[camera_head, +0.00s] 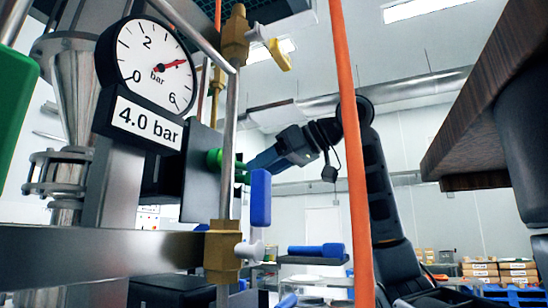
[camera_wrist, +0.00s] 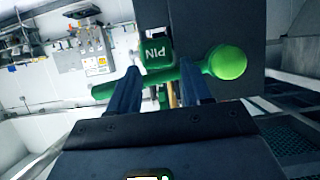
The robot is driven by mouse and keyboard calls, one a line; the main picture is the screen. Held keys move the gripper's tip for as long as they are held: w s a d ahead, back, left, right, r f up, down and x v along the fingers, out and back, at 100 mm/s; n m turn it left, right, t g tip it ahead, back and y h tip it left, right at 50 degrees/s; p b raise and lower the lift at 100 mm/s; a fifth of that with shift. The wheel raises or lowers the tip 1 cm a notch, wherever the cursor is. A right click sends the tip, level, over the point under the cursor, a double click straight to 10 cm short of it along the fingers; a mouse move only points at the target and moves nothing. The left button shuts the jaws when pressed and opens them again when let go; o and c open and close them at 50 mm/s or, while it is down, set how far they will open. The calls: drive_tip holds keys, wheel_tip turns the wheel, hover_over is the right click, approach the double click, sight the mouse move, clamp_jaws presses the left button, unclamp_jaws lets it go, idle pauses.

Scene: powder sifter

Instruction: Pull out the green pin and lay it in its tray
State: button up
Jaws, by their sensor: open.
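The green pin (camera_wrist: 228,62) shows in the wrist view as a rounded knob on the right, with a green bar running left from it across the space between my fingers. In the head view, a small part of the green pin (camera_head: 214,158) shows at the dark plate. My gripper (camera_wrist: 160,72) is open, with one finger on each side of the tag. Contact cannot be told. In the head view my gripper (camera_head: 243,172) is partly hidden behind a metal rod. I cannot pick out the pin's tray.
A gauge (camera_head: 150,68) marked 4.0 bar stands left of the pin. An orange upright (camera_head: 343,130) and a blue handle (camera_head: 261,197) stand near my arm. A blue object (camera_head: 317,249) rests on a grey tray (camera_head: 312,260) lower down. A wooden top (camera_head: 470,125) juts in at right.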

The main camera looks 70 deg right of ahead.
drive_tip(key=shift+p+x, duration=0.3)
drive_tip(key=shift+x, duration=1.75)
drive_tip(key=c, duration=0.8)
drive_tip(key=s, duration=0.9)
drive_tip(key=shift+a, duration=0.2)
idle(2.1)
drive_tip(key=s, duration=0.6)
drive_tip(key=shift+a+p, duration=0.2)
drive_tip(key=shift+p, duration=0.2)
idle(0.5)
